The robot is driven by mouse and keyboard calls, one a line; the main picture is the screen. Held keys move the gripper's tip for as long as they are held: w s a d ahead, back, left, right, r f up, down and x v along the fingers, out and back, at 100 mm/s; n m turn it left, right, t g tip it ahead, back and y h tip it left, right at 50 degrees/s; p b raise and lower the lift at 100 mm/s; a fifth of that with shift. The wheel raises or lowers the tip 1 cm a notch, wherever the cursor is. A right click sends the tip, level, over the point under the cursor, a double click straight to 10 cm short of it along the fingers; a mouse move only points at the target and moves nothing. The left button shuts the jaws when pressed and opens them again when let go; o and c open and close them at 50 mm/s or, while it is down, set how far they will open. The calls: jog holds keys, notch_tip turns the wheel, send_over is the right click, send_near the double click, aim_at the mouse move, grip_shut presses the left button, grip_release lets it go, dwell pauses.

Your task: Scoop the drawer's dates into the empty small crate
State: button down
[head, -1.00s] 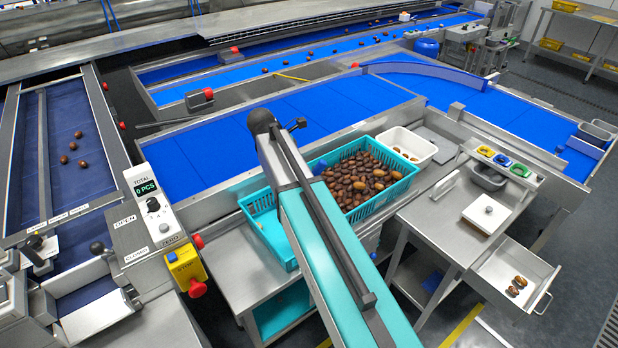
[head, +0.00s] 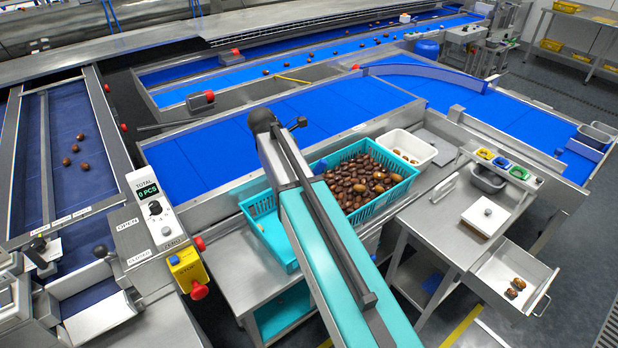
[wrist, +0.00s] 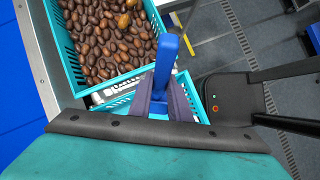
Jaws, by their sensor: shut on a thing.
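The open drawer (head: 487,276) is at the lower right in the head view, with a few brown dates (head: 515,288) on its floor. A teal crate (head: 262,222) stands behind my arm at the left; its visible part looks empty, and the arm hides the rest. In the wrist view my gripper (wrist: 165,98) is shut on an upright blue handle (wrist: 168,62), probably a scoop's; its far end is not clear. My gripper is beside a teal crate full of dates (wrist: 152,68) and above another teal rim. The head view does not show the gripper's jaws clearly.
The full teal crate (head: 408,187) stands in the middle, with a white crate (head: 431,146) holding a few dates behind it.

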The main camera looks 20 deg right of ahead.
aim_at(314, 169)
jog(key=shift+r+p, duration=0.65)
jog(key=shift+r, duration=1.55)
jog(key=shift+d, duration=0.1)
jog(key=s+d+m+g+y, duration=0.3)
jog(key=d+m, duration=0.5)
jog(key=d, duration=2)
jog(key=s+d+m+g+y, duration=0.1)
jog(key=s+d+m, duration=0.2)
jog(key=s+d, duration=0.4)
jog(key=s+d+m+g+y, duration=0.1)
jog(key=s+d+m, duration=0.2)
jog(key=s+d, duration=0.4)
jog(key=d, duration=0.6)
jog(key=shift+s+d+m+y, duration=0.3)
jog(key=shift+d, duration=0.05)
jog(key=shift+s, duration=0.2)
